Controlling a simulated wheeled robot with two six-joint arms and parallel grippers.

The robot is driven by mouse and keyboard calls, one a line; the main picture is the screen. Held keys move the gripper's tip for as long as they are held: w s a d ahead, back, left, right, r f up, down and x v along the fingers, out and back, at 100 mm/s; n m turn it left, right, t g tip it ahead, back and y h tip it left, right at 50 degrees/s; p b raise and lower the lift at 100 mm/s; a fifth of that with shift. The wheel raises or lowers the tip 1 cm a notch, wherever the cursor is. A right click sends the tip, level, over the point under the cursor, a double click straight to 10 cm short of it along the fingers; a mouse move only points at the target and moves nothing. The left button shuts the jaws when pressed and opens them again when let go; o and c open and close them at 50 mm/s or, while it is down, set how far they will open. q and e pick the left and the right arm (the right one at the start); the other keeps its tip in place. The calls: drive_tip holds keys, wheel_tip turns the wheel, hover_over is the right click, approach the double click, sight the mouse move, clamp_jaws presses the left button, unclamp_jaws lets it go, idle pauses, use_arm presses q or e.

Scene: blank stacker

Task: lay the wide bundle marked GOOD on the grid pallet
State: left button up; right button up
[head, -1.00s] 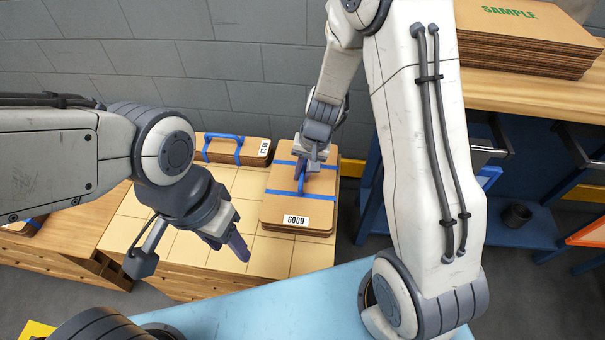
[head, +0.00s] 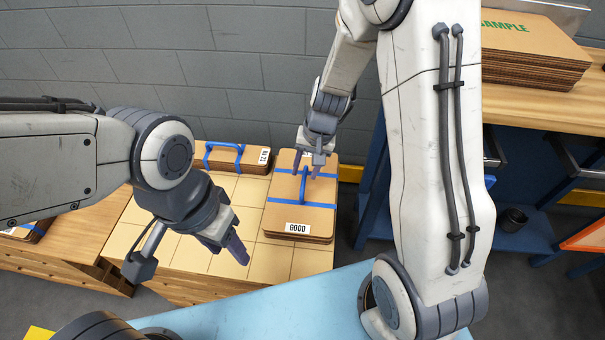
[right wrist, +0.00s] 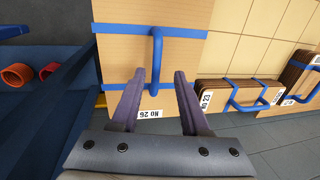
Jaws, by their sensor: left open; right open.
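The wide bundle marked GOOD (head: 275,215), brown board with blue straps and a blue handle, lies flat on the right part of the grid pallet (head: 205,215). It also fills the middle of the right wrist view (right wrist: 185,60), where a No 26 label shows. My right gripper (head: 312,172) is open over the bundle's far part, beside the handle in the head view. In the right wrist view its fingers (right wrist: 160,78) stand apart, with the handle between or just beyond their tips; contact cannot be told. My left gripper (head: 235,248) is open and empty over the pallet's front, left of the bundle.
A narrower strapped bundle (head: 252,160) lies at the pallet's back, left of the GOOD bundle. A SAMPLE stack (head: 530,60) is on the wooden bench at upper right. Pale grid squares are bare left of the GOOD bundle. A grey block wall stands behind.

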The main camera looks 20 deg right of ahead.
wheel_tip(320, 180, up, 6)
drive_tip(key=d+p, duration=0.1)
drive_tip(key=p, duration=0.1)
drive_tip(key=s+a+r+n, duration=0.4)
drive_tip(key=s+a+r, duration=0.2)
drive_tip(key=s+a, duration=0.2)
drive_tip(key=s+a+r+n+h, duration=0.1)
drive_tip(key=s+r+n, duration=0.3)
drive_tip(key=s+n, duration=0.4)
drive_tip(key=s+a, duration=0.1)
drive_tip(key=s, duration=0.5)
drive_tip(key=shift+s+a+g, duration=0.15)
drive_tip(key=shift+s+g, duration=0.05)
drive_tip(key=shift+g, duration=0.2)
wheel_tip(320, 180, up, 19)
drive_tip(key=p, duration=1.8)
